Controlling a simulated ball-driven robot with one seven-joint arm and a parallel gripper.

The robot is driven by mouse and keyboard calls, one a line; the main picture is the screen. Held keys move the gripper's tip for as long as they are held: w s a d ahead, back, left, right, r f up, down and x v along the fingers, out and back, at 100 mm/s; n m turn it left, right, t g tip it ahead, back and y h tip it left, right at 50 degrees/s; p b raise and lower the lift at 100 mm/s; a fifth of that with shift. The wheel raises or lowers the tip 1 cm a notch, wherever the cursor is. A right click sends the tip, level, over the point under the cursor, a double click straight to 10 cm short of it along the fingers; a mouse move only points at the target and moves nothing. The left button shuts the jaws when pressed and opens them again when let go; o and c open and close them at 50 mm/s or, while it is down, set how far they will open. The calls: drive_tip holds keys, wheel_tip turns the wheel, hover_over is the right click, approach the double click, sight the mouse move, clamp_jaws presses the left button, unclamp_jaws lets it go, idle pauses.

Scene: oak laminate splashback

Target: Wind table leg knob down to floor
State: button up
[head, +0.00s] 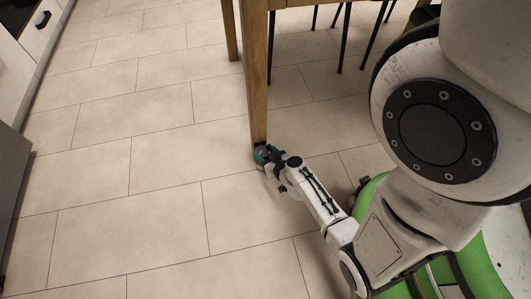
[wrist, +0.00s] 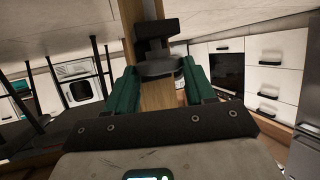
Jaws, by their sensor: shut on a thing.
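The wooden table leg (head: 255,85) stands upright, its lower end at my gripper (head: 266,155) just above the tiled floor. In the wrist view my gripper (wrist: 160,72) has its two green fingers on either side of a dark grey round knob (wrist: 158,64), shut on it. A black block-like part (wrist: 155,36) adjoins the knob, and wood of the leg (wrist: 157,97) shows between the fingers. In the head view the gripper hides most of the knob. I cannot tell whether the knob's foot touches the floor.
Thin black chair legs (head: 343,40) stand under the table at the back right. Another wooden leg (head: 229,30) is behind. White cabinets (head: 40,22) and a grey appliance (head: 12,185) line the left edge. The tiled floor (head: 150,200) left of my gripper is clear.

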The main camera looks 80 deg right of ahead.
drive_tip(key=m+g+h+p, duration=0.1)
drive_tip(key=m+g+p, duration=0.1)
drive_tip(key=shift+w+a+r+m+g+h, duration=0.2)
drive_tip(key=shift+w+m+g+h, duration=0.1)
drive_tip(key=shift+h, duration=0.1)
drive_tip(key=m+g+p, duration=0.1)
drive_tip(key=m+g+h+p, duration=0.1)
drive_tip(key=p, duration=0.1)
drive_tip(key=shift+w, duration=0.3)
drive_tip(key=m+g, duration=0.1)
drive_tip(key=m+g+p, duration=0.1)
drive_tip(key=shift+w+f+g+h, duration=0.1)
drive_tip(key=shift+w+g+h, duration=0.1)
drive_tip(key=shift+g+h, duration=0.15)
drive_tip(key=shift+w+m+g, duration=0.1)
drive_tip(key=shift+m+g, duration=0.85)
drive_tip(key=shift+m, duration=0.05)
drive_tip(key=shift+a+g, duration=0.1)
drive_tip(key=shift+g, duration=0.2)
drive_tip(key=o, duration=1)
drive_tip(key=shift+f, duration=0.1)
drive_tip(key=shift+o, duration=0.2)
drive_tip(key=shift+a, duration=0.1)
drive_tip(key=p+v, duration=0.4)
drive_tip(key=v, duration=0.6)
drive_tip(key=shift+a+p, duration=0.35)
